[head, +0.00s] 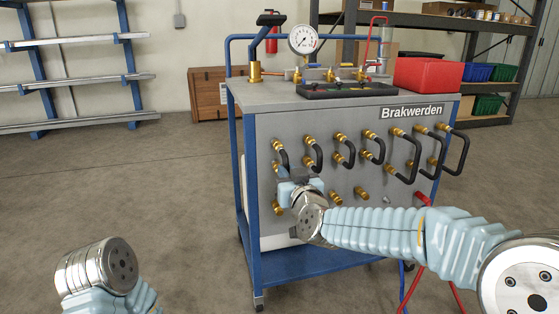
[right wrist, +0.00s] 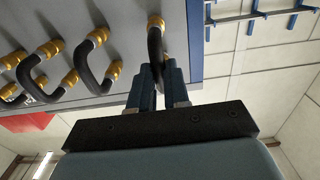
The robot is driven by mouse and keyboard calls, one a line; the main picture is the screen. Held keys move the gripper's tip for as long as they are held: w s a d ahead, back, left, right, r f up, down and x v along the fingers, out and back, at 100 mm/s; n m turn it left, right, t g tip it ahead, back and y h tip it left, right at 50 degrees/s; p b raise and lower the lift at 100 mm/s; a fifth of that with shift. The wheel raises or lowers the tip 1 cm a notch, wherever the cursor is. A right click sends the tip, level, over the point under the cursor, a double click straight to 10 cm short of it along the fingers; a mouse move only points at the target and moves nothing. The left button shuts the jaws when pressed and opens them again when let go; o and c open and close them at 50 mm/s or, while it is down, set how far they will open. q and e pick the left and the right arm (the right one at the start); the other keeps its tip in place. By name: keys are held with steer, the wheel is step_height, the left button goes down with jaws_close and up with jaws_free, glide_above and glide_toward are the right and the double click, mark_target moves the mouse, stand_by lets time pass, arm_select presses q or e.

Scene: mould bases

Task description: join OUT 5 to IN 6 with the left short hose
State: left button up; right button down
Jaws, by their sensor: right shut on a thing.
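The left short hose (head: 284,158) is a black curved hose at the left end of the panel's upper row. Its upper brass end (head: 277,144) sits at the panel. My right gripper (head: 296,182) is at the hose's lower part. In the right wrist view its two fingers (right wrist: 156,84) are shut on the black hose (right wrist: 154,44), below a brass end (right wrist: 155,22). Bare brass ports (head: 326,196) show in the panel's lower row. The OUT 5 and IN 6 labels cannot be read. My left gripper is not in view.
Several more black hoses (head: 409,160) bow out from the panel to the right. The blue-framed cart (head: 245,200) carries a gauge (head: 303,39) and a red bin (head: 428,74) on top. A red hose end (head: 423,199) is at the lower right. The floor at left is clear.

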steer(key=shift+b+v, duration=0.35)
steer(key=shift+v, duration=1.55)
steer(key=shift+v, duration=3)
